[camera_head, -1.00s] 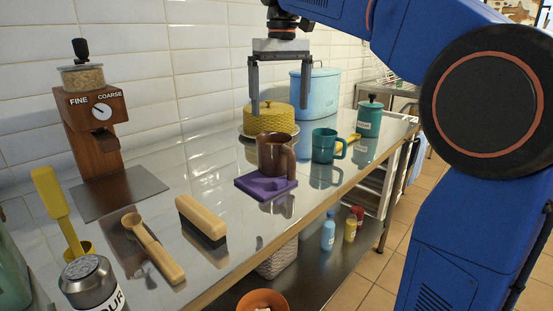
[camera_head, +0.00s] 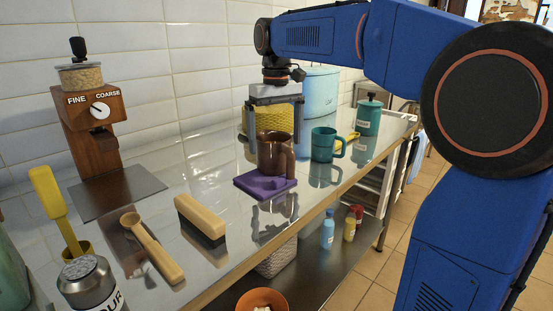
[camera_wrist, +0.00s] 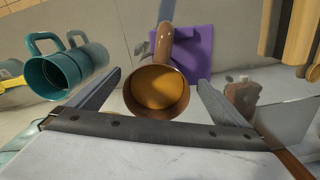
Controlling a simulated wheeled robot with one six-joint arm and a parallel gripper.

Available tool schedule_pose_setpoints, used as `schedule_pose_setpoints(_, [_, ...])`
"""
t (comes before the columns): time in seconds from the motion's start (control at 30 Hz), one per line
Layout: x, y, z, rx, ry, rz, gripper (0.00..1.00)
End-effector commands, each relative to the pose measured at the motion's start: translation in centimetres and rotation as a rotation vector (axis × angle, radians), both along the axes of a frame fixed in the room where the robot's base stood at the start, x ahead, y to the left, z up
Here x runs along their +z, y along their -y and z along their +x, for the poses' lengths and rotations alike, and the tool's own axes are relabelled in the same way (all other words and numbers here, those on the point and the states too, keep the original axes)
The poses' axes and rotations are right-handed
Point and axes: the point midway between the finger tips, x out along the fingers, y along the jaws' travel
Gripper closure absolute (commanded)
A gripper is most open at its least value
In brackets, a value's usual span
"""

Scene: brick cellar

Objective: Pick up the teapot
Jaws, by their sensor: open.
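A brown mug-like vessel (camera_head: 270,154) with one handle stands upright on a purple pad (camera_head: 248,184) in the head view. I cannot make out a spout, and no other thing looks clearly like a teapot. My gripper (camera_head: 275,148) is open and points down, with its fingers to either side of the vessel's upper part. In the wrist view the vessel (camera_wrist: 157,92) shows its open, empty-looking mouth between the fingers (camera_wrist: 160,80), with its handle pointing away. I cannot tell whether a finger touches it.
A teal mug (camera_head: 324,145) stands just right of the vessel, with a lidded teal canister (camera_head: 369,117) beyond. A yellow textured object (camera_head: 272,119) and a light blue pot (camera_head: 320,92) are behind. A wooden brush (camera_head: 200,218) lies in front, left. The counter's front edge is close.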

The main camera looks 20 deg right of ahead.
Motion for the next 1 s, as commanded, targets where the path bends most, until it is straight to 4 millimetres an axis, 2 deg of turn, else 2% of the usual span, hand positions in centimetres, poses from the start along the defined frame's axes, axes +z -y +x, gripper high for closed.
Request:
schedule_pose_setpoints(0.17, [-0.9, 0.0, 0.0, 0.000, 0.000, 0.000, 0.01])
schedule_pose_setpoints(0.5, [-5.0, 0.2, 0.2, 0.000, 0.000, 0.000, 0.01])
schedule_pose_setpoints(0.83, [-5.7, 0.2, 0.2, 0.000, 0.001, 0.000, 0.01])
schedule_pose_setpoints(0.87, [-5.7, 0.2, 0.2, 0.000, 0.001, 0.000, 0.06])
schedule_pose_setpoints(1.0, [-5.7, 0.2, 0.2, 0.000, 0.001, 0.000, 0.39])
